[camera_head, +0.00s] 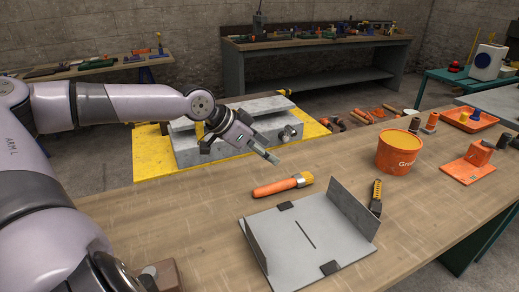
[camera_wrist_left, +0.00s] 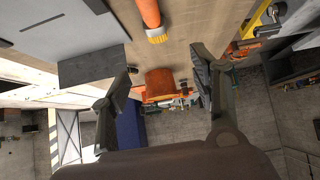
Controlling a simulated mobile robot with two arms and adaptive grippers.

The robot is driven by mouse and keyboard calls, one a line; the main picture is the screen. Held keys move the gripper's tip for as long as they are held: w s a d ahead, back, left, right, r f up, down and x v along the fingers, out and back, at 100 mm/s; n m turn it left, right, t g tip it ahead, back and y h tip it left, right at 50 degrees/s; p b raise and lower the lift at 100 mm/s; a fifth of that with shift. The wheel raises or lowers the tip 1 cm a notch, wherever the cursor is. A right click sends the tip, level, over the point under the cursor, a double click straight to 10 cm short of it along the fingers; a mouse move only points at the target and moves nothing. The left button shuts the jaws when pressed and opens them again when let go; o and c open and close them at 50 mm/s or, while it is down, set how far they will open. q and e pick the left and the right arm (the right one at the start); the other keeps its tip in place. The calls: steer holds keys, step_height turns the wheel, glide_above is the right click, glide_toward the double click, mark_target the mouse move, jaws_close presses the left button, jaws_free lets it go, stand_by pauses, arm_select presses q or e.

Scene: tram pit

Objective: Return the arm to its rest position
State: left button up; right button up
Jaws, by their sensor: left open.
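My left arm comes in from the left in the head view. Its gripper (camera_head: 240,152) hangs above the back edge of the wooden workbench (camera_head: 150,220), in front of a grey metal block. The gripper also shows in the left wrist view (camera_wrist_left: 163,72), with its two fingers wide apart and nothing between them. An orange-handled brush (camera_head: 281,186) lies on the bench below and to the right of the gripper. The brush shows at the top of the wrist view (camera_wrist_left: 152,17). My right gripper is not in view.
A grey metal tray with upright sides (camera_head: 290,240) lies on the bench. An orange bucket (camera_head: 398,155) and a black-and-yellow tool (camera_head: 376,197) are to its right. The grey block (camera_head: 188,150) stands on a yellow platform (camera_head: 150,165) behind. The bench's left part is mostly clear.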

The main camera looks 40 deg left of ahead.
arm_select(q)
steer(key=shift+v, duration=1)
